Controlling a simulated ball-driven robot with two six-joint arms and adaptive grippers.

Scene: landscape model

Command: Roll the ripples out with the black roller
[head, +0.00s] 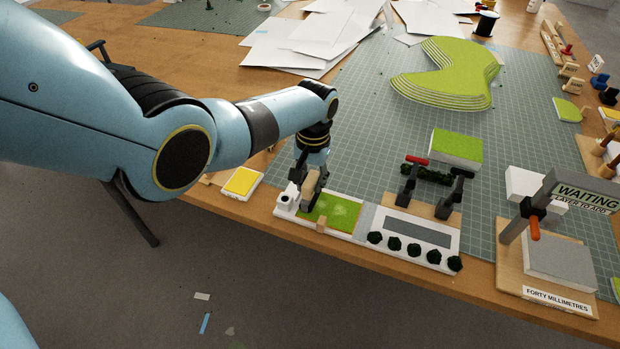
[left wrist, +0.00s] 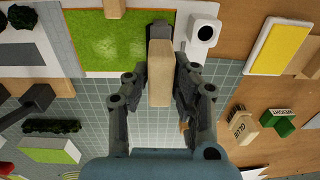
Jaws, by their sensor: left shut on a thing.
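The model board (head: 285,213) lies near the table's front edge. On it is a green lawn panel (head: 345,222) with paler, uneven patches that look like ripples; the panel also shows in the left wrist view (left wrist: 110,50). My left gripper (head: 314,180) is over the lawn's left end, shut on a pale wooden handle (left wrist: 160,75). A dark piece at the handle's far end (left wrist: 160,30) looks like the black roller. It is at the lawn's edge beside a small white block; whether it touches the lawn I cannot tell. My right gripper is not in view.
Right of the lawn are a grey panel (head: 418,232) and several dark bushes. Dark clamps (head: 446,205) stand behind it. A stand with a "WAITING" sign (head: 585,192) is at the right. A yellow pad (head: 243,181) lies left.

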